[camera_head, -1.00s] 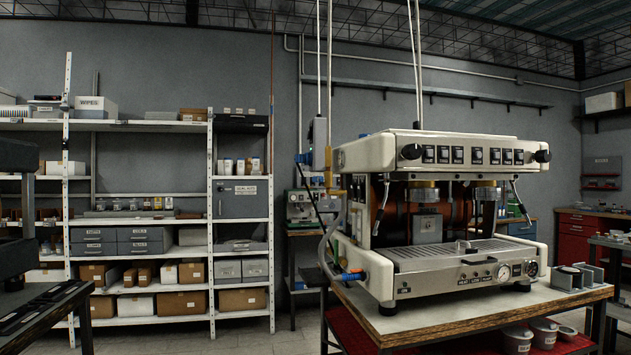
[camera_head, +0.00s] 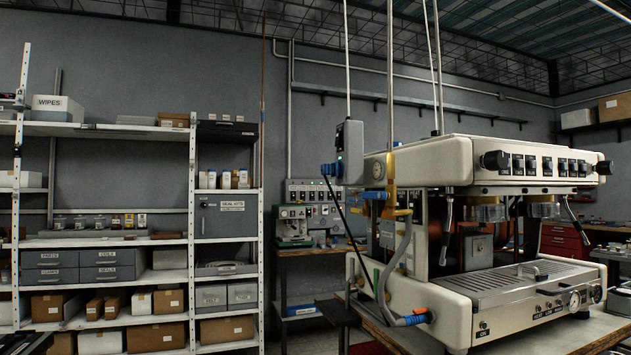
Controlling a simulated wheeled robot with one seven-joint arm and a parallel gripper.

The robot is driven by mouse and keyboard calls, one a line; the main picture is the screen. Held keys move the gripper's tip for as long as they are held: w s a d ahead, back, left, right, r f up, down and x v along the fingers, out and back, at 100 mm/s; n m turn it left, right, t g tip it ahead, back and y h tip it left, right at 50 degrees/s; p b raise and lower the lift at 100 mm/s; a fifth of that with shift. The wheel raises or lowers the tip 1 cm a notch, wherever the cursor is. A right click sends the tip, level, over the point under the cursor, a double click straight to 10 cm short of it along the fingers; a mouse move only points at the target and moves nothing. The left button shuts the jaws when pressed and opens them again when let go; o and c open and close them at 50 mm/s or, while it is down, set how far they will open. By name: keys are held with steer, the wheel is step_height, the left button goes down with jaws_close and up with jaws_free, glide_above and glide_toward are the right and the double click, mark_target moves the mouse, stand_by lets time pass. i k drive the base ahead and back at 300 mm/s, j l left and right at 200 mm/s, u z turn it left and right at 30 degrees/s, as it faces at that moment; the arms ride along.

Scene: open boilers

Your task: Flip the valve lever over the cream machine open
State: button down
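The cream espresso machine (camera_head: 440,165) stands on a workbench at the right of the head view, with its front panel facing right and toward me. At its left side a brass valve body (camera_head: 397,213) sits on a vertical pipe with a grey hose below it. A small blue lever handle (camera_head: 375,195) juts left from the brass fittings, roughly level. It is small in view, so its exact angle is hard to tell.
The machine's workbench (camera_head: 600,325) fills the lower right. A grey box with a blue connector (camera_head: 349,152) hangs just left of the machine. White shelving (camera_head: 100,130) with boxes stands at left. A small machine (camera_head: 293,226) sits on a bench behind.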

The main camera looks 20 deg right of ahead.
mark_target(377, 195)
steer(key=i+j+z, duration=0.1)
steer(key=i+j, duration=1.4)
steer(key=j, duration=0.15)
